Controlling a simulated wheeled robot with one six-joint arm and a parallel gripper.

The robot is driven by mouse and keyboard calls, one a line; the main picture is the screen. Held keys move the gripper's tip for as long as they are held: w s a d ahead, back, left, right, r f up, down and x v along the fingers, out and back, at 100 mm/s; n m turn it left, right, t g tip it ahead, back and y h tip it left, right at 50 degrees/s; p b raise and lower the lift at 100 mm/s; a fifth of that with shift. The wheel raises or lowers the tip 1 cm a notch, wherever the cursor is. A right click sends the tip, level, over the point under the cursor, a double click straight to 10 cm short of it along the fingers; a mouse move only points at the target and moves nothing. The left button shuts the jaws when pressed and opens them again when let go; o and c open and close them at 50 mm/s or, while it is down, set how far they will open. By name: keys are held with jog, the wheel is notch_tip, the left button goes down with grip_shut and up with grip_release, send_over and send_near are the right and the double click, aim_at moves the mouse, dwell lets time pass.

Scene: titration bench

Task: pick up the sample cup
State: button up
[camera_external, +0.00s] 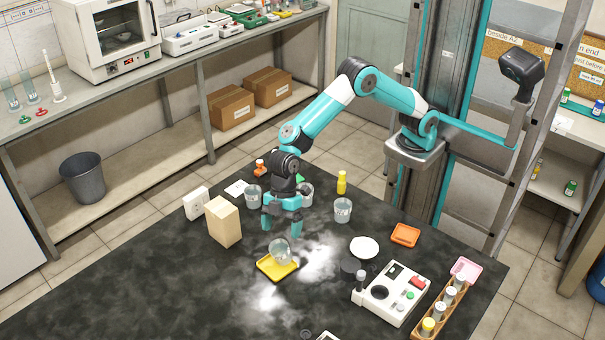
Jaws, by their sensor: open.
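My gripper (284,237) points down over the black bench, open, with its two fingers apart. A clear cup (280,253) is just below and between the fingertips, at the yellow tray (268,267); it looks tilted. I cannot tell whether the fingers touch it. Other similar cups stand behind: one at the left (254,196), one partly hidden by my gripper (307,196), and one with markings at the right (343,211). No readable label shows which one is the sample cup.
A beige box (223,222) and a white block (196,203) stand left of my gripper. A yellow bottle (341,182) stands behind. To the right are a white dish (364,247), an orange tray (405,235), a white instrument (393,292) and a vial rack (440,309). The front left bench is clear.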

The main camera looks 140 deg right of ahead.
jog(key=p+x, duration=0.2)
jog(key=x, duration=0.4)
jog(key=shift+w+a+f, duration=0.15)
jog(key=shift+w, duration=0.15)
jog(key=shift+c, duration=0.3)
jog(key=c, duration=1.1)
jog(key=shift+o, duration=0.2)
notch_tip(320, 180, up, 18)
jog(key=b, duration=0.2)
jog(key=n+t+y, duration=0.2)
jog(key=n, duration=0.3)
send_near(276, 258)
jog(key=x, duration=0.8)
jog(key=shift+f, duration=0.5)
